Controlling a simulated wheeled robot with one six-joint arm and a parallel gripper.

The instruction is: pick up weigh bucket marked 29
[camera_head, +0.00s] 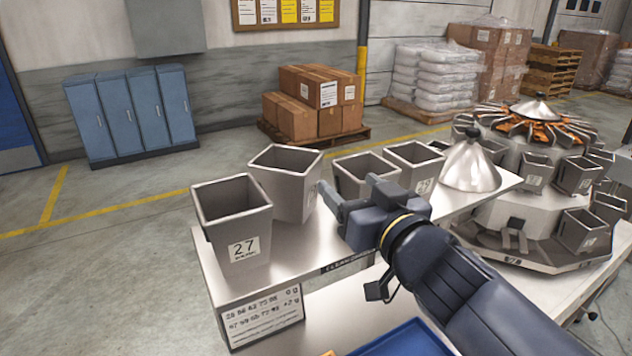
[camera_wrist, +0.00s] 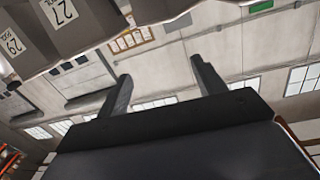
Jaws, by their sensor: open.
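The weigh bucket marked 29 (camera_wrist: 12,46) shows at the upper left edge of the wrist view, partly cut off. In the head view, bucket 27 (camera_head: 236,222) stands upright at the left end of a steel bench. An open-topped bucket (camera_head: 285,186) stands just right of it, its label seen edge-on; I cannot tell if it is 29. My gripper (camera_head: 350,190) is open and empty to the right of that bucket, above the bench. Its two fingers (camera_wrist: 161,68) are apart with nothing between them.
Two more buckets (camera_head: 365,174) (camera_head: 414,164) stand behind my gripper. A steel cone (camera_head: 470,166) stands right of them. A multihead weigher (camera_head: 535,195) with several buckets fills the right. A blue tray (camera_head: 405,342) lies at the front. The floor left of the bench (camera_head: 262,322) is clear.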

